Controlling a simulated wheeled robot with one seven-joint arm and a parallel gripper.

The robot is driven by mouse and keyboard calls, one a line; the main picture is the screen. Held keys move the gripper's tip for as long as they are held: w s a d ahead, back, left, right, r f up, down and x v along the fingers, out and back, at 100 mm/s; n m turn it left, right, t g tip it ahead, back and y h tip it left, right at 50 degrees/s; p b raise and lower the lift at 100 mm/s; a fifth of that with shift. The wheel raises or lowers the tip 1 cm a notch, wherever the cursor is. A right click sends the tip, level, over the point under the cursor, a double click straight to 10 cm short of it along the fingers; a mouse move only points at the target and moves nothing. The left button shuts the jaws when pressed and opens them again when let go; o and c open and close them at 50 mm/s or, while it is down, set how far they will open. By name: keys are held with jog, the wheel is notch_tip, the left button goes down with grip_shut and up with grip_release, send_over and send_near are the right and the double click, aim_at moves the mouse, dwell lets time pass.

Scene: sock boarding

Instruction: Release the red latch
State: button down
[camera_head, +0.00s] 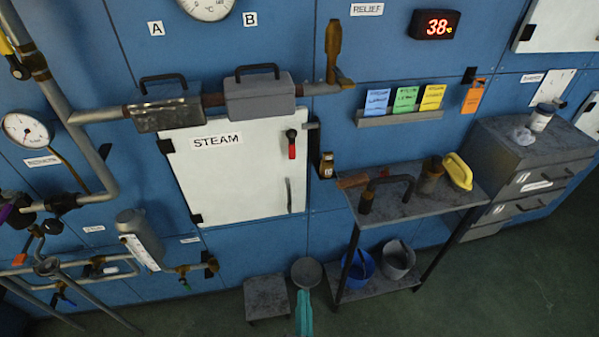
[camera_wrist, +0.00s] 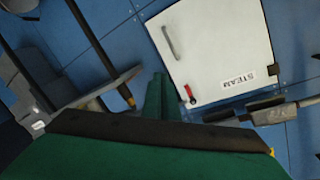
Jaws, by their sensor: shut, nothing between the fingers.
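The red latch (camera_head: 291,150) hangs from a dark pivot at the right edge of the white STEAM door (camera_head: 235,190), its red end pointing down. The door looks closed. In the wrist view the red latch (camera_wrist: 188,91) shows by the door's edge, and the white door (camera_wrist: 225,55) appears turned over, with a grey handle (camera_wrist: 168,42). My gripper (camera_wrist: 160,75) is shut and empty, its green fingers beside the latch in that picture; the depth between them is unclear. In the head view my gripper (camera_head: 303,296) shows teal at the bottom edge, well below the latch.
A grey pipe with two boxy fittings (camera_head: 260,95) runs above the door. A metal shelf table (camera_head: 410,200) stands to the right, holding a yellow object (camera_head: 458,171). A low grey stool (camera_head: 266,298) and a round grey pan (camera_head: 306,271) are below. Green floor is open at lower right.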

aim_at(292, 145)
jog(key=w+d+r+m+h, duration=0.1)
jog(key=w+r+m, duration=0.5)
jog(key=w, duration=0.7)
jog(key=w+d+r+m+t+h, duration=0.1)
jog(key=w+r+m, duration=0.5)
jog(key=w+r, duration=0.5)
jog(key=shift+w+d+r+h, duration=0.2)
jog(key=shift+w+r+h, duration=0.1)
jog(key=shift+w, duration=0.75)
jog(key=w+d, duration=0.2)
jog(key=w, duration=0.8)
jog(key=a, duration=0.2)
jog(key=s+a, duration=0.1)
jog(key=a, duration=0.1)
jog(key=shift+a, duration=0.2)
jog(key=shift+f+m, duration=0.1)
jog(key=shift+m, duration=0.3)
